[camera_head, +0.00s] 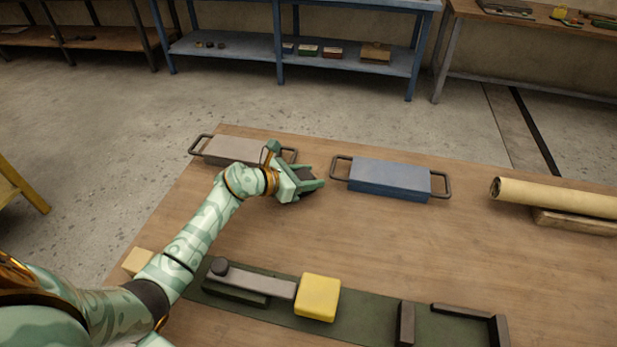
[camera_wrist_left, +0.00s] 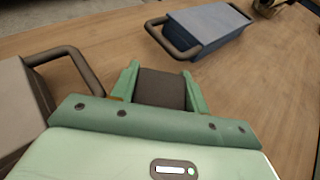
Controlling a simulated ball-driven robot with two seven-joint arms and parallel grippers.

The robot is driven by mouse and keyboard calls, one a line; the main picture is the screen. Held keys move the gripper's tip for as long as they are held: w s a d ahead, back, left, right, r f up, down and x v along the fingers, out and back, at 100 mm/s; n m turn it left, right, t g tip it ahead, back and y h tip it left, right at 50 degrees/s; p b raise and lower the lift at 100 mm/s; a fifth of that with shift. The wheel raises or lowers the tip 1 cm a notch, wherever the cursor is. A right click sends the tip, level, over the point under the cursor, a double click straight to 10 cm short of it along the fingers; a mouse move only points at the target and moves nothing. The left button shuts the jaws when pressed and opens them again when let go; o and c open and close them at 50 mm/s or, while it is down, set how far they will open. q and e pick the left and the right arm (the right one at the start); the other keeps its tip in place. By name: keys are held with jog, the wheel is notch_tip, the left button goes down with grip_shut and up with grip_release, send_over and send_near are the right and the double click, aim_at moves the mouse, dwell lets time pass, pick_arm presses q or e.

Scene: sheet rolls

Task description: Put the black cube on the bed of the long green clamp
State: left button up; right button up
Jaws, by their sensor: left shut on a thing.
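My left gripper (camera_head: 308,186) is shut on a dark block, the black cube (camera_wrist_left: 160,88), and holds it between its two green fingers above the back half of the table. In the head view the cube shows only as a dark patch (camera_head: 306,172) by the fingers. The long dark green clamp base (camera_head: 372,308) lies along the table's front. A grey bar with a round knob (camera_head: 252,282) sits on its left part. A yellow block (camera_head: 318,297) stands near its middle, and dark upright stops stand to the right. My right gripper is not in view.
A grey-topped slab with handles (camera_head: 232,150) lies left of the gripper, and a blue one (camera_head: 390,180) to its right. A paper roll (camera_head: 555,196) rests on a wooden support at far right. A tan block (camera_head: 138,261) is near my arm. The table's middle is clear.

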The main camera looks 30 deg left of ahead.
pick_arm(q)
jog(key=shift+f, duration=0.25)
jog(key=o, duration=0.7)
jog(key=shift+o, duration=0.2)
jog(key=shift+r, duration=0.1)
jog(key=shift+r, duration=0.1)
